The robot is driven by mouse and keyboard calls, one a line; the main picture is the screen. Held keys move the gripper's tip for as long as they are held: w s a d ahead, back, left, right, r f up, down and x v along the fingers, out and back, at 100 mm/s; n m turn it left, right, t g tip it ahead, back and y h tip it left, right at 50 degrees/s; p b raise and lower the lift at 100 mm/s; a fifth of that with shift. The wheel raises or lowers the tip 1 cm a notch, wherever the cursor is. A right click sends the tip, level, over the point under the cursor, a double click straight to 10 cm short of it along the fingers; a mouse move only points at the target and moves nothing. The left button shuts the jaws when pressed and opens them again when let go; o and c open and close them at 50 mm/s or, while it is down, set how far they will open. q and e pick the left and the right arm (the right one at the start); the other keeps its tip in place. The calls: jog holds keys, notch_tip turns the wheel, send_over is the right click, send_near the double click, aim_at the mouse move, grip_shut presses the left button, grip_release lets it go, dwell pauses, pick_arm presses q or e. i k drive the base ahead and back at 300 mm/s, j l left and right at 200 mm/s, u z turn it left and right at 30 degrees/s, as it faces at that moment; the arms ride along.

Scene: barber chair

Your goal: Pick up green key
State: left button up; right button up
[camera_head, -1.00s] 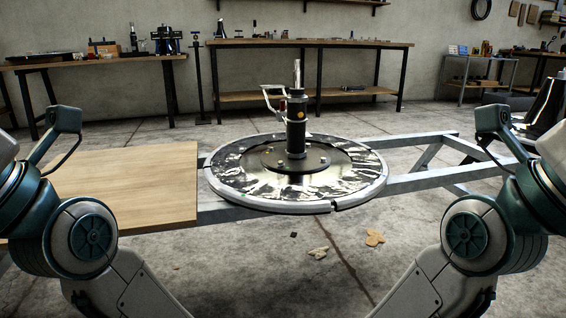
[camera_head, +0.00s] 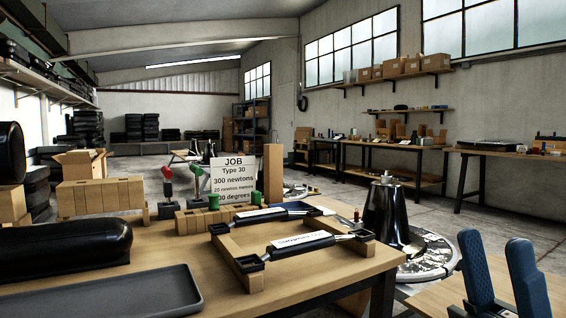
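A small upright piece with a green head (camera_head: 197,170) stands on a grey stem behind the wooden blocks on the table; it looks like the green key, but it is small. A similar piece with a red head (camera_head: 166,172) stands to its left. Two green bits also show at the rack, one on the left (camera_head: 213,203) and one on the right (camera_head: 256,197); their shape is hard to tell.
The wooden table (camera_head: 160,258) holds a black tray (camera_head: 105,295), a black padded roll (camera_head: 68,250), two black cylinders on wooden cradles (camera_head: 300,243) and a white job sign (camera_head: 232,178). A dark cone (camera_head: 387,213) stands beyond the table.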

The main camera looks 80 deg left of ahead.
aim_at(197, 172)
jog(key=i+l, duration=0.15)
jog(key=l, duration=0.25)
jog(key=i+l+u, duration=0.1)
jog(key=l, duration=0.25)
jog(key=u, duration=1.85)
jog(key=i+j+u, duration=0.15)
jog(key=u, duration=0.25)
jog(key=i+u, duration=0.15)
jog(key=u, duration=0.25)
jog(key=i+j+u, duration=0.1)
jog(key=u, duration=0.3)
jog(key=i, duration=0.05)
